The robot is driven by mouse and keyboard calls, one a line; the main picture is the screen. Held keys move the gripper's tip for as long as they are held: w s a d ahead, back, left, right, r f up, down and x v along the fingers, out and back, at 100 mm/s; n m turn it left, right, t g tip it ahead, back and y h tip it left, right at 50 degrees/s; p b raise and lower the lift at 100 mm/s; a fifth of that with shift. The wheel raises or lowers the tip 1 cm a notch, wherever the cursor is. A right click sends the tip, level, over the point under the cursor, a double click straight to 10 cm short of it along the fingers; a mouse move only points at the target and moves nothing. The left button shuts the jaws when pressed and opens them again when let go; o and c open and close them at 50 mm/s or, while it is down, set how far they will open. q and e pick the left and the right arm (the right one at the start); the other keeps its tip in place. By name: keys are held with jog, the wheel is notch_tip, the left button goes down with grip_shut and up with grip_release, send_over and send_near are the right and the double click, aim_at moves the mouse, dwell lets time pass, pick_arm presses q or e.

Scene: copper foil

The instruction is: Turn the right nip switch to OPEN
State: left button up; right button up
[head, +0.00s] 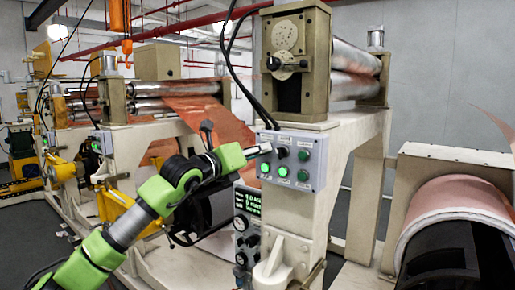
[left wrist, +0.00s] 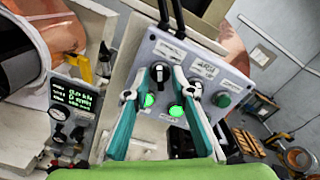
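A grey control box (head: 290,160) is fixed to the front of the beige machine post. It also fills the middle of the left wrist view (left wrist: 228,78). My left gripper (head: 262,150) reaches the box from the left. In the left wrist view, its teal fingers (left wrist: 160,80) are apart, on either side of the black switch. Contact cannot be told. My right gripper is not in view.
Lit green buttons (left wrist: 176,110) and a darker green button (left wrist: 222,99) sit close to the fingers. A display panel (head: 247,201) with gauges is below the box. Black cables (head: 243,80) run to the box top. A copper roll (head: 455,205) stands at right.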

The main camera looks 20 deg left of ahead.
pick_arm(q)
jog(key=shift+c, duration=0.4)
grip_shut()
